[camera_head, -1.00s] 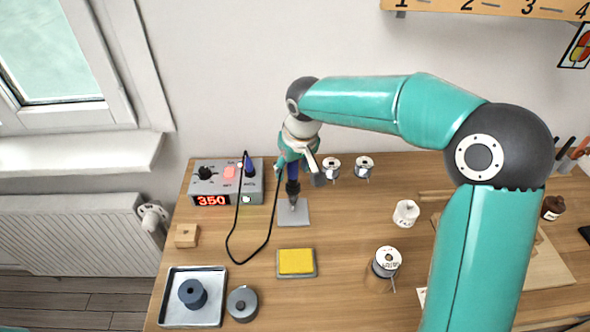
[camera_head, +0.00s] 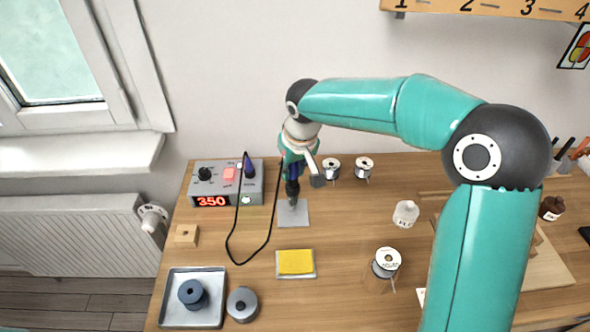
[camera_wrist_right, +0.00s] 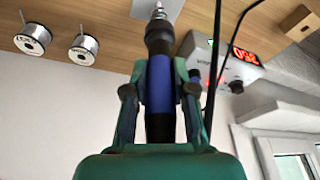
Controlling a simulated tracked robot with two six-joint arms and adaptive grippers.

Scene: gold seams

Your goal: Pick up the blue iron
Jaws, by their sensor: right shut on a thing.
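The blue iron (camera_wrist_right: 160,95) stands upright between the fingers of my right gripper (camera_wrist_right: 160,95) in the right wrist view. The gripper is shut on its blue and black handle, and the metal shaft points away from the gripper. In the head view the right gripper (camera_head: 293,172) is over the grey pad (camera_head: 299,218), with the iron's dark lower part (camera_head: 292,190) showing below it. I cannot tell whether the tip touches the pad.
A soldering station (camera_head: 215,190) showing 350 stands to the left, with a black cord (camera_head: 229,240) looping over the table. A yellow sponge (camera_head: 295,262) lies in front of the pad. Solder spools (camera_head: 364,168) stand at the back. A metal tray (camera_head: 178,310) is front left.

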